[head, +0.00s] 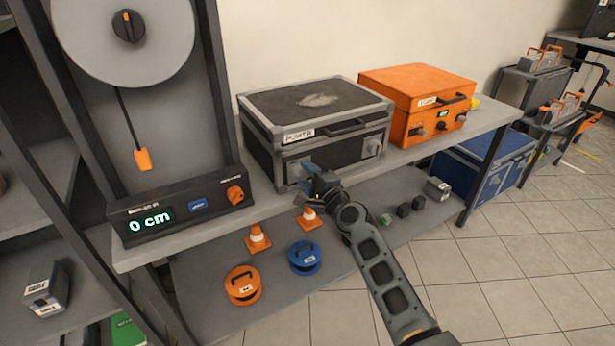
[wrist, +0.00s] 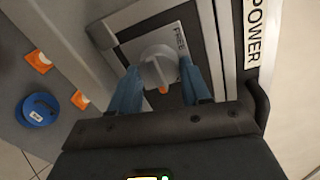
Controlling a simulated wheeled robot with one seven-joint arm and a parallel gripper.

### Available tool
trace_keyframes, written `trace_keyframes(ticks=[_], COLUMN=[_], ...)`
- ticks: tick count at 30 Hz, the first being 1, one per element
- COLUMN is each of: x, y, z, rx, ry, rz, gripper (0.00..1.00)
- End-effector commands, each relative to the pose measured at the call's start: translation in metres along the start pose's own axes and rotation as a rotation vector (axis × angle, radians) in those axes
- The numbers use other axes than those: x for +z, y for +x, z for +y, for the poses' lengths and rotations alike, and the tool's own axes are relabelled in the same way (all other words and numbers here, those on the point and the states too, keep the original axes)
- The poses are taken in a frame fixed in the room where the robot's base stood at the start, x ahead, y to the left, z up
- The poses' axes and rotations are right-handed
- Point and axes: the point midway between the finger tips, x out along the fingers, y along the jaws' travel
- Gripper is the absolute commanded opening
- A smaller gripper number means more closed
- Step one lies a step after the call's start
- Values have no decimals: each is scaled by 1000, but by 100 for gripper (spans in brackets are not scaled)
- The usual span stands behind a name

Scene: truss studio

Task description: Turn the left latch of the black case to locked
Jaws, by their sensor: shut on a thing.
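The black case (head: 262,160) with grey edges stands on the bench, lid shut, with a POWER label (head: 299,136) on its front. In the wrist view, the left latch (wrist: 157,66) is a grey knob with an orange tip on a grey plate (wrist: 160,38) marked FREE. The orange tip points down in the picture, towards my gripper. My gripper (wrist: 161,82) has its blue fingers on either side of the knob and is shut on it. In the head view my gripper (head: 308,174) covers the left latch. The right latch (head: 374,148) shows clear of it.
An orange case (head: 408,105) stands to the right on the bench. A display unit (head: 170,213) reading 0 cm is on the left. Orange cones (head: 257,239) and cable reels (head: 304,257) lie on the lower shelf. A dark handle (wrist: 259,100) runs close beside my gripper.

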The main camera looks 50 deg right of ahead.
Motion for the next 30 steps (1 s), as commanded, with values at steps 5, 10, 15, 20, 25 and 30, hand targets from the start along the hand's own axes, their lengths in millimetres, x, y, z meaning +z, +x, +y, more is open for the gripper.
trace_keyframes(ticks=[5,10,15,20,25,30], x=[-1,-1,0,0,0,-1], y=[0,0,0,-9,-34,-60], z=[1,1,0,1,1,2], rx=[2,1,1,2,3,3], ry=[1,0,0,-2,-3,-1], rz=[2,1,0,1,1,1], gripper=[60,73,73,73,73,73])
